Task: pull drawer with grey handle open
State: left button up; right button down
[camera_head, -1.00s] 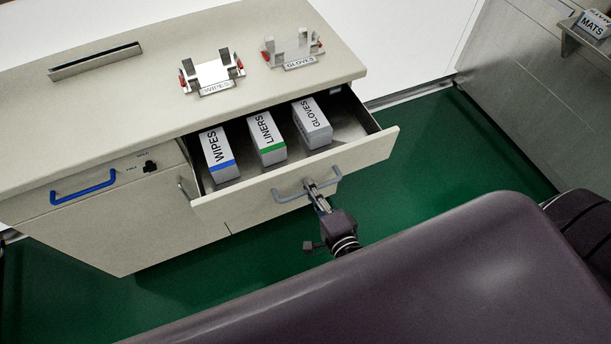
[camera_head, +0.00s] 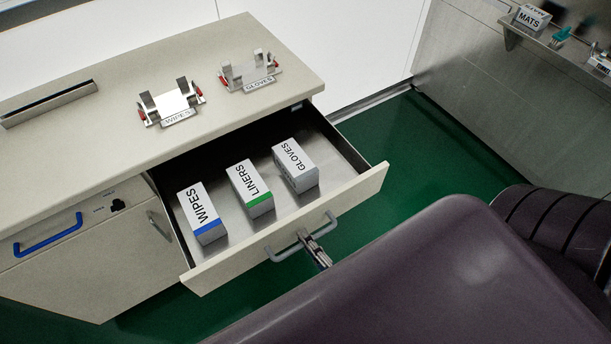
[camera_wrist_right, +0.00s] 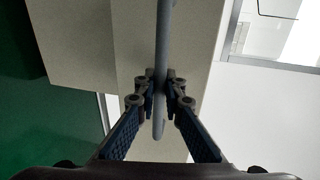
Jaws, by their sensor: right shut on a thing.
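The drawer (camera_head: 290,233) with the grey handle (camera_head: 283,254) stands well out of the cabinet. In it lie a WIPES box (camera_head: 200,212), a LINERS box (camera_head: 248,187) and a GLOVES box (camera_head: 296,165). My right gripper (camera_head: 309,240) is shut on the grey handle at the drawer front. In the right wrist view the handle (camera_wrist_right: 164,40) runs between the two fingers of the gripper (camera_wrist_right: 160,98). My purple-brown arm hides most of the right wrist. My left gripper is not in view.
The countertop (camera_head: 225,105) carries a WIPES holder (camera_head: 171,102) and a GLOVES holder (camera_head: 249,73). A blue handle (camera_head: 48,235) is on the cabinet front at left. Green floor (camera_head: 440,150) is clear at right. A wall shelf (camera_head: 560,60) holds a MATS box (camera_head: 531,18).

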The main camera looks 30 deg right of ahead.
jog(key=c, duration=2)
grip_release()
jog(key=v, duration=1.2)
jog(key=shift+s+f, duration=0.1)
